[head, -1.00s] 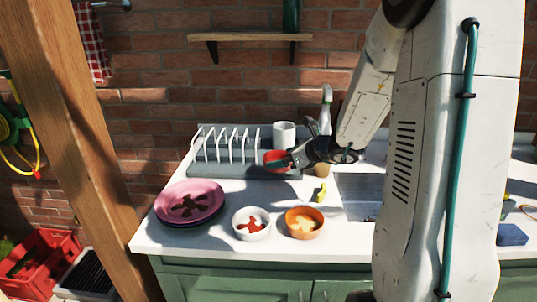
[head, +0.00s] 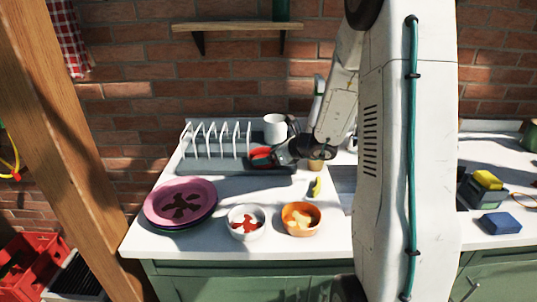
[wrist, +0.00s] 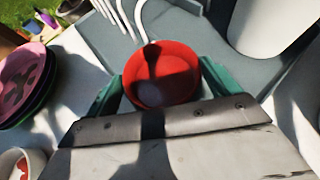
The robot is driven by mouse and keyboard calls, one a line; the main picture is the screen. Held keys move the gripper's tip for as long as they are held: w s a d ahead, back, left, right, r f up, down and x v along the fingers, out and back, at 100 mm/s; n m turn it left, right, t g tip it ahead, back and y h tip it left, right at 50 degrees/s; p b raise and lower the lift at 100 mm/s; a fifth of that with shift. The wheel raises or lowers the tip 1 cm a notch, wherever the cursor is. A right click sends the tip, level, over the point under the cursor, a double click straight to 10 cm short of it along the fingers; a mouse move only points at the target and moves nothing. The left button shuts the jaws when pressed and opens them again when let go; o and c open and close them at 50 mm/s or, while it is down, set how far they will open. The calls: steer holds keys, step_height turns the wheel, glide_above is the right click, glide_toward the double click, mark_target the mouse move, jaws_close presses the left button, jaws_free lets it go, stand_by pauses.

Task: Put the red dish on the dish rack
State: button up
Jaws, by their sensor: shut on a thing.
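The red dish (head: 258,160) is a small round bowl. My gripper (head: 275,157) is shut on it, and the wrist view shows the dish (wrist: 164,78) between the two teal fingers (wrist: 162,88). The dish rack (head: 185,167) has a grey base and a row of white upright prongs. The dish is at the right end of the rack, over or on the bare part of its base, just right of the prongs. I cannot tell whether it touches the base. The rack's prongs (wrist: 117,14) show at the top of the wrist view.
A white cup (head: 274,128) stands close behind the dish. Stacked pink plates (head: 155,200), a white bowl (head: 246,236) and an orange bowl (head: 301,231) sit at the front. A yellow item (head: 316,187) lies near the sink. The counter between rack and bowls is clear.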

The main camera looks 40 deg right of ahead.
steer(key=o, duration=0.8)
steer(key=shift+r, duration=0.15)
steer(key=v, duration=1.1)
steer(key=s+a+r+n+g+y, duration=0.1)
steer(key=s+a+r+n+g, duration=0.2)
steer(key=a+n, duration=0.35)
steer(key=s+a+r+n+g+y, duration=0.1)
steer(key=s+a+r+n+g, duration=0.1)
steer(key=s+a+n, duration=0.45)
steer(key=s+a+r+n+g+y, duration=0.1)
steer(key=s+a+r+n+g, duration=0.15)
steer(key=a+n, duration=0.45)
steer(key=shift+s+a+r+n+g+h, duration=0.2)
steer(key=shift+s+n+g+h, duration=0.25)
steer(key=shift+s+n+h, duration=1.25)
steer(key=shift+s+a+r+n+g+h, duration=0.2)
steer(key=shift+s+n+g+h, duration=0.4)
steer(key=shift+s+n, duration=1.9)
steer(key=shift+s+a+r+n+g+h, duration=0.1)
steer(key=shift+s+a+n+g+h, duration=0.15)
steer(key=shift+s+n+h, duration=1.8)
